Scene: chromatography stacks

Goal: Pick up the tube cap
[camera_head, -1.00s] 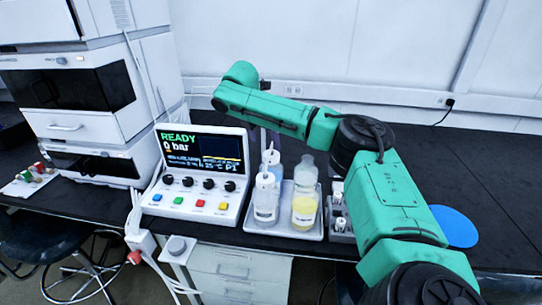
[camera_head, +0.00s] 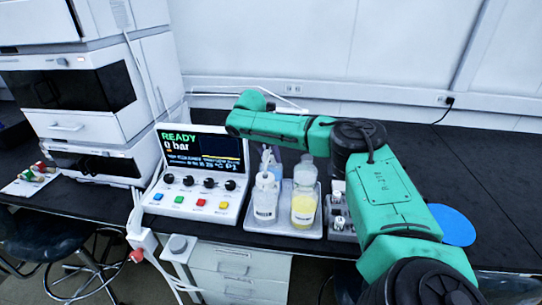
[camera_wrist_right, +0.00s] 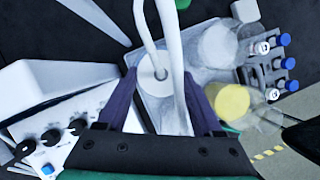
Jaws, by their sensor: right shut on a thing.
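The white tube cap (camera_wrist_right: 152,78) is a round disc with a white tube (camera_wrist_right: 142,25) running up from it, in the right wrist view. My right gripper (camera_wrist_right: 160,88) has its two purple fingers on either side of the cap and is shut on it. In the head view, my green right forearm (camera_head: 275,127) hides most of this gripper. I cannot tell whether the cap is clear of the bottle below. A white-capped bottle (camera_head: 265,203) stands at the tray's front left. My left gripper is not in view.
The tray (camera_head: 284,227) also holds a yellow-filled bottle (camera_head: 304,208) and clear bottles. A vial rack (camera_wrist_right: 268,78) with blue-capped vials stands beside it. The control panel (camera_head: 203,180) is close on the left. A blue disc (camera_head: 455,227) lies on the bench at the right.

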